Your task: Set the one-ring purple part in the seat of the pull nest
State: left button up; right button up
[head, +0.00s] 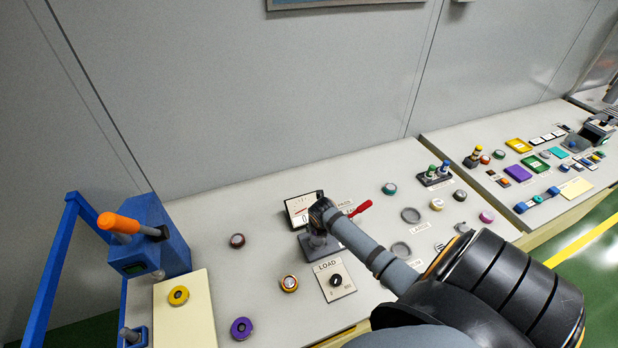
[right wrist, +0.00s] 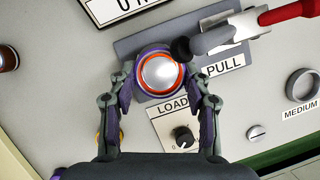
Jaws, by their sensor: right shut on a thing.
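In the right wrist view, a round purple part (right wrist: 159,73) with an orange ring and a pale domed centre is between the fingers of my right gripper (right wrist: 160,88). The gripper is shut on its rim. The part is over the grey plate of the pull nest (right wrist: 126,45), beside the PULL label. The part hides the seat, so I cannot tell whether it touches it. In the head view my right gripper (head: 320,218) is over the pull nest (head: 312,248) and hides the part. My left gripper is not in view.
A grey arm with a red handle (head: 361,208) is close beside the part. The display (head: 300,205) stands behind, the LOAD knob panel (head: 335,281) in front. Another purple part (head: 241,328) lies at the front left. A blue press (head: 150,240) stands at the left.

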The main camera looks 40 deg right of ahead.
jog(key=shift+w+r, duration=0.1)
jog(key=shift+w, duration=0.25)
jog(key=shift+r+p, duration=0.15)
jog(key=shift+p, duration=0.25)
jog(key=b, duration=0.3)
send_over(318, 242)
notch_tip(318, 242, down, 4)
jog(key=shift+w+f, duration=0.1)
jog(key=shift+f, duration=0.05)
jog(key=shift+f+b, duration=0.4)
jog(key=shift+f, duration=0.1)
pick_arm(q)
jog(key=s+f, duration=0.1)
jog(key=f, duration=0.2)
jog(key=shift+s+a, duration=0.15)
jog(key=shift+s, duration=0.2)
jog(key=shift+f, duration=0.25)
pick_arm(e)
jog(key=shift+f, duration=0.45)
jog(key=o, duration=1.6)
jog(key=shift+c, duration=0.2)
